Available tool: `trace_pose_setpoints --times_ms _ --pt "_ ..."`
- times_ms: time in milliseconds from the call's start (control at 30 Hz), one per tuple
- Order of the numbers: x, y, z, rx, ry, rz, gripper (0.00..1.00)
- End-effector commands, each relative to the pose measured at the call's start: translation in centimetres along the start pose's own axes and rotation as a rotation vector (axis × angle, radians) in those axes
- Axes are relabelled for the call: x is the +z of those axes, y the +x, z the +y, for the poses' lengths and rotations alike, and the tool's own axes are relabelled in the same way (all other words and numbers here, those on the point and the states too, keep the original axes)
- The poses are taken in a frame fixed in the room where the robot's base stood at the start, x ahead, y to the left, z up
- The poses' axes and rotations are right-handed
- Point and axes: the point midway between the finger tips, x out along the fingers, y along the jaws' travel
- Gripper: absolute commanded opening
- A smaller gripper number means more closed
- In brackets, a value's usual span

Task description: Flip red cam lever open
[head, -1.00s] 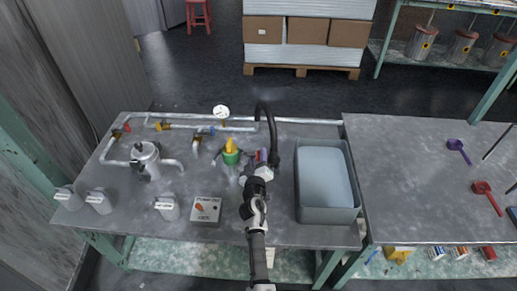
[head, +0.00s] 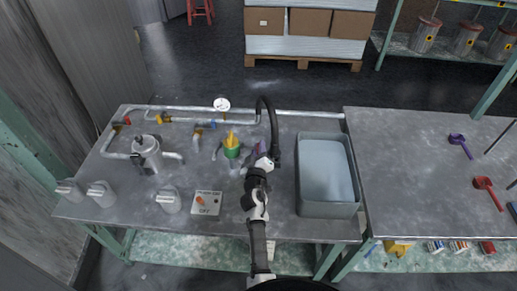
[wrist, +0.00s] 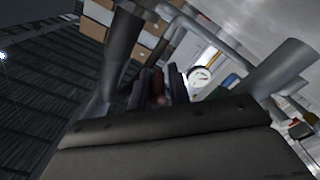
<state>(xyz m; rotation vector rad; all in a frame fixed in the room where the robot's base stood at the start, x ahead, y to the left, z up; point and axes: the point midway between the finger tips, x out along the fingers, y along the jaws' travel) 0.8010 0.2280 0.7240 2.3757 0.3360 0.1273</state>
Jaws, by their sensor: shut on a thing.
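My gripper (head: 262,152) reaches over the workbench to the pipework right of the green fitting with a yellow top (head: 231,148). In the wrist view my gripper (wrist: 158,88) has its dark fingers close together on a narrow reddish-brown piece, which looks like the red cam lever (wrist: 157,84). In the head view the fingers and wrist mostly cover the lever, and only a small purplish-red patch shows there. How far the lever is turned cannot be told. A black curved hose (head: 273,120) rises just right of the gripper.
A grey bin (head: 328,210) stands close on the right. A pressure gauge (head: 222,104) and grey pipes run along the back. A metal pot (head: 147,155) and a switch box (head: 207,203) stand to the left. The bench front between box and bin has some free room.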

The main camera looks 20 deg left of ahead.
Motion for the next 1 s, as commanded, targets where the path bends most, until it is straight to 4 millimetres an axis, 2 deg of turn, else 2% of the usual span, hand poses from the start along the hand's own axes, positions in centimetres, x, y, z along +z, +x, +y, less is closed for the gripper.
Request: trace_pose_setpoints --times_ms 33,200,533,567,700,1000 --pt "-0.48 0.07 0.59 0.003 -0.031 0.002 0.00" --pt "-0.91 0.08 0.96 0.003 -0.134 0.004 0.00" --pt "-1.02 0.12 1.03 0.005 -0.155 0.007 0.00" --pt "-1.04 0.13 1.04 0.005 -0.154 0.008 0.21" --pt "-1.02 0.11 1.00 0.005 -0.154 0.007 0.38" --pt "-0.81 0.06 0.87 0.002 -0.154 0.003 0.38"
